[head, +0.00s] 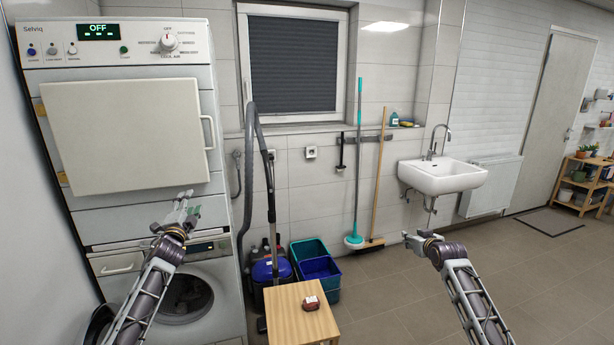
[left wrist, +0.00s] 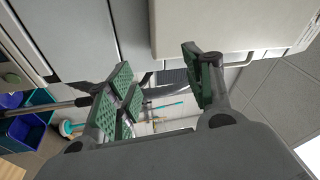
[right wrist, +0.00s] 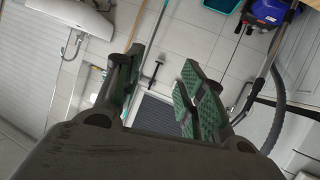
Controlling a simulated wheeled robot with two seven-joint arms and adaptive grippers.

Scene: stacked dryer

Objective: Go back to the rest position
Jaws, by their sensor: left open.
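My left gripper (head: 188,208) is raised in front of the stacked dryer (head: 118,209), below its closed square door (head: 127,134). In the left wrist view my left gripper (left wrist: 160,90) has its green-padded fingers apart with nothing between them. My right gripper (head: 412,240) is in front of the floor and wall, left of and below the sink. In the right wrist view my right gripper (right wrist: 160,88) has its fingers apart and empty.
A wooden stool (head: 290,315) with a small red item (head: 311,303) stands in front. Behind it are a blue vacuum cleaner (head: 270,270) and blue and teal bins (head: 320,268). A mop (head: 357,170) and broom (head: 379,180) lean by the sink (head: 440,178).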

